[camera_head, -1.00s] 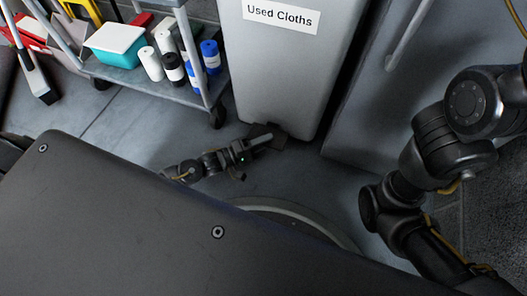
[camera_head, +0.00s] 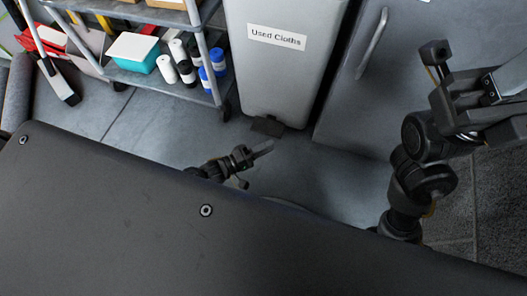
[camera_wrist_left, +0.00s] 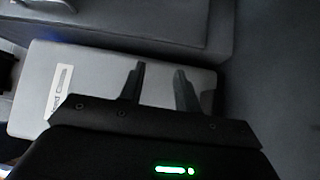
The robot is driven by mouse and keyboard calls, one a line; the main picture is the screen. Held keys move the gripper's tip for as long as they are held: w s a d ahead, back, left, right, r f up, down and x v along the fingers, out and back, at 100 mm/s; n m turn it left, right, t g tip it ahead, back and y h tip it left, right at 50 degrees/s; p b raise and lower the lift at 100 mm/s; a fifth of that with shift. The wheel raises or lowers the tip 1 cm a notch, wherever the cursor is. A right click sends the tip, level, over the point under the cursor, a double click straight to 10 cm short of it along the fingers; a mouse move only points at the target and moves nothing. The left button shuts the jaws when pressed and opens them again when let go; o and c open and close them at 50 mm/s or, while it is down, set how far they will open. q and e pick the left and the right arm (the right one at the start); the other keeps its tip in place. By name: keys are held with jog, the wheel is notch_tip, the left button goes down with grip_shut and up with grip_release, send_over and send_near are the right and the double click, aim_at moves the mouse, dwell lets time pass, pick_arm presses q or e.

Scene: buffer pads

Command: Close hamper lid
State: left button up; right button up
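The hamper is a pale grey bin (camera_head: 275,75) with a "Used Cloths" label (camera_head: 277,37), standing upright at the top middle of the head view. Its top and lid are outside the head view. A dark pedal (camera_head: 267,126) sticks out at its foot. My left gripper (camera_head: 264,150) is low in front of the hamper, just short of the pedal, with a visible gap. In the left wrist view its two fingers (camera_wrist_left: 158,85) are apart with nothing between them, and the hamper's grey face (camera_wrist_left: 100,75) lies beyond them. My right gripper (camera_head: 445,75) is raised at the right; its finger opening is unclear.
A grey shelf cart (camera_head: 150,85) with bottles (camera_head: 185,65) and a teal box with a white lid (camera_head: 135,52) stands left of the hamper. A grey cabinet (camera_head: 390,90) with a bar handle stands close on its right. Floor (camera_head: 310,165) in front is clear.

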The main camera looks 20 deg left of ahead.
pick_arm(q)
jog(key=shift+s+d+r, duration=0.1)
jog(key=shift+s+d, duration=0.15)
jog(key=shift+s, duration=0.2)
jog(key=shift+d, duration=0.1)
